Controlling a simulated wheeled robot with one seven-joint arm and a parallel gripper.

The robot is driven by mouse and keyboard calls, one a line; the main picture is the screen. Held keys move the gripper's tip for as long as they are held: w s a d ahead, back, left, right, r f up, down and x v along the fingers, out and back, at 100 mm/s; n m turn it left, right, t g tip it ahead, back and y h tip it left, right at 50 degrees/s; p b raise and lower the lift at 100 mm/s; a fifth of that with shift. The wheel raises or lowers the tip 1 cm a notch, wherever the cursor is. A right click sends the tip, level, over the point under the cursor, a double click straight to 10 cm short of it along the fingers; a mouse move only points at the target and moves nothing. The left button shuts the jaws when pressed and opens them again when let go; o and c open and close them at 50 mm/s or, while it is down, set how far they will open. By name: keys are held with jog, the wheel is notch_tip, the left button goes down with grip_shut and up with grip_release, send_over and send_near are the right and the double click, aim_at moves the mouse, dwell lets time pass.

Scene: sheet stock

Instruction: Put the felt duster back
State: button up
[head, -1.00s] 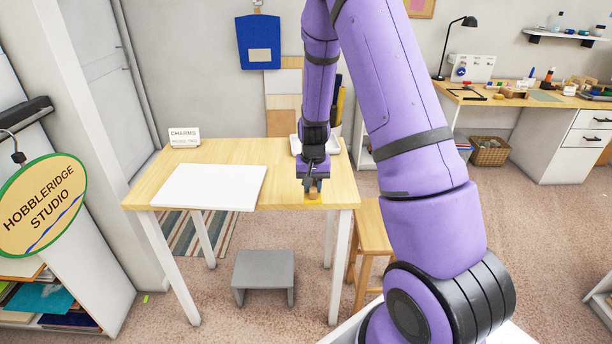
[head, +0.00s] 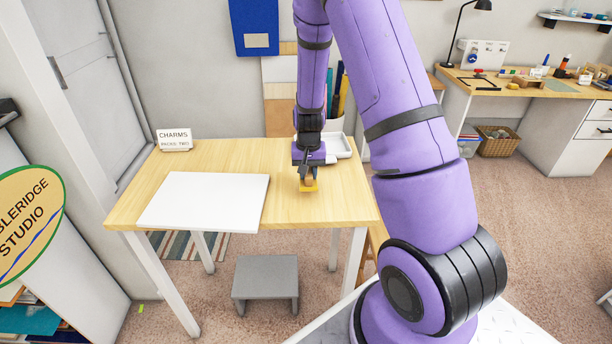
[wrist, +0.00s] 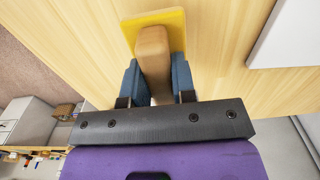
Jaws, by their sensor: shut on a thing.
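The felt duster (head: 309,185) has a tan wooden handle and a yellow pad. It also shows in the wrist view (wrist: 153,50), where the handle sits between the two blue-grey fingers. My gripper (head: 308,176) is shut on the handle. The yellow pad faces down towards the wooden table (head: 225,152), right of the white sheet. I cannot tell whether the pad touches the table top. A white tray (head: 340,146) stands at the table's back right, partly hidden behind my arm.
A flat white sheet (head: 205,200) covers the table's left front. A CHARMS sign (head: 174,139) stands at the back left corner. A grey step stool (head: 265,282) is on the floor under the table. Bare table top lies around the duster.

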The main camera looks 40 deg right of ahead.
jog(key=shift+s+f, duration=0.15)
jog(key=shift+f, duration=1.55)
jog(key=shift+f, duration=0.15)
jog(key=o, duration=0.9)
